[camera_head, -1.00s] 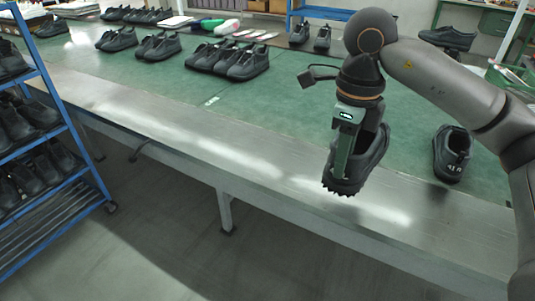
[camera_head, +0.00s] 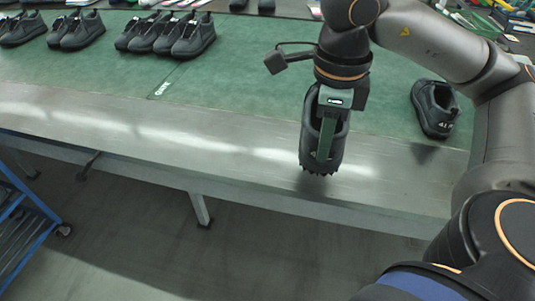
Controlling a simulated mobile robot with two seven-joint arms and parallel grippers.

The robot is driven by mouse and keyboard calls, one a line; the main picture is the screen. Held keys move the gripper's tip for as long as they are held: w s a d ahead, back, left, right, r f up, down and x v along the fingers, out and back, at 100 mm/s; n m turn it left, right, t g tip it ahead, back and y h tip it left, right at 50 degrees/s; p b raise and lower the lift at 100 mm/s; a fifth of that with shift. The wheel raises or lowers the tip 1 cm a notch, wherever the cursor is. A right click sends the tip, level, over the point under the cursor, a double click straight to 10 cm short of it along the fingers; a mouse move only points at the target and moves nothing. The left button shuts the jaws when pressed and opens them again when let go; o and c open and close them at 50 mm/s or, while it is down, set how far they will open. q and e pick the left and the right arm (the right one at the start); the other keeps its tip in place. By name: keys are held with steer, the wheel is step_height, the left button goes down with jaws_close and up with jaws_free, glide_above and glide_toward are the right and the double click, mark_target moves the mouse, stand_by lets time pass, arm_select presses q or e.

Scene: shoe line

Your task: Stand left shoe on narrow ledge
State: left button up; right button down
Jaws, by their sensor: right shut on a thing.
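My right gripper (camera_head: 327,135) is shut on a black shoe (camera_head: 311,149) and holds it over the narrow metal ledge (camera_head: 245,150) along the table's front edge. The shoe's toothed sole edge shows low, near the ledge; I cannot tell whether it touches. Part of the shoe is hidden behind the gripper. Another black shoe (camera_head: 434,108) with pale marks stands alone on the green mat to the right, close to the ledge. My left gripper is not in view.
Several black shoes (camera_head: 192,38) stand in a row on the green mat (camera_head: 235,95) at the back left. A blue rack (camera_head: 35,222) stands on the floor at the lower left. The ledge left of the held shoe is clear.

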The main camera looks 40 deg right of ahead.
steer(key=w+a+f, duration=0.1)
steer(key=w+f, duration=0.3)
steer(key=w+a+f+b, duration=0.1)
steer(key=w+f, duration=0.3)
steer(key=w+a+f, duration=0.1)
steer(key=w+f, duration=0.3)
steer(key=shift+w+a+f+b, duration=0.2)
steer(key=shift+w+a+b, duration=0.05)
steer(key=shift+a+b, duration=0.05)
steer(key=shift+f, duration=0.2)
steer(key=c, duration=0.8)
jaws_free()
